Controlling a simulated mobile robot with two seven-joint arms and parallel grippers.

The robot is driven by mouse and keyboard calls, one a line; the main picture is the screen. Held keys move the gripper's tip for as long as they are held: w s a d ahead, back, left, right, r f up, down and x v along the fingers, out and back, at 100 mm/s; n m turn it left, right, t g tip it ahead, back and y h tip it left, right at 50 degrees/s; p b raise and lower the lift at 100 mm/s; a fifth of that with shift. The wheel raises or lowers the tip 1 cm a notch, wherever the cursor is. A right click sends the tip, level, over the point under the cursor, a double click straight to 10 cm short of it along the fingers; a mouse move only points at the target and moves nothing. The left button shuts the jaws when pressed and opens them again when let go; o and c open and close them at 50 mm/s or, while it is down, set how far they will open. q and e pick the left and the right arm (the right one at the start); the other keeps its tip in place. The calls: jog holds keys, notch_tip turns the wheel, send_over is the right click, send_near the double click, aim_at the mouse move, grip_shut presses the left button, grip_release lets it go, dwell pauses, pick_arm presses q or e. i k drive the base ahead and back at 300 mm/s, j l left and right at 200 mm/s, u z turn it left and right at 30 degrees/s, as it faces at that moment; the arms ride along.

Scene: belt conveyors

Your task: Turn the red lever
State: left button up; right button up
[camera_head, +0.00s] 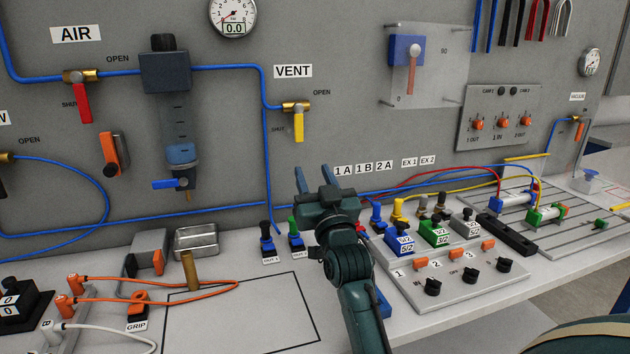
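The red lever (82,103) hangs straight down from a brass valve (81,76) on the grey wall panel at upper left, under the AIR label. Its lower end is near the word SHUT; OPEN is printed to the right of the valve. My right gripper (316,173) is near the middle of the view, above the bench and well to the right of and below the lever. Its two fingers point up and stand apart, with nothing seen between them. My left gripper is not in view.
A dark filter unit (166,68) and an orange-handled switch (115,153) are right of the lever. A yellow lever (298,126) hangs below VENT. Blue tubing (225,67) runs along the panel. Orange cables (205,285) and a metal tray (196,241) lie on the bench.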

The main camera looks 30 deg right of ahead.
aim_at(77, 77)
jog(key=k+j, duration=0.2)
jog(key=k, duration=0.3)
jog(key=k+j, duration=0.2)
jog(key=k, duration=0.3)
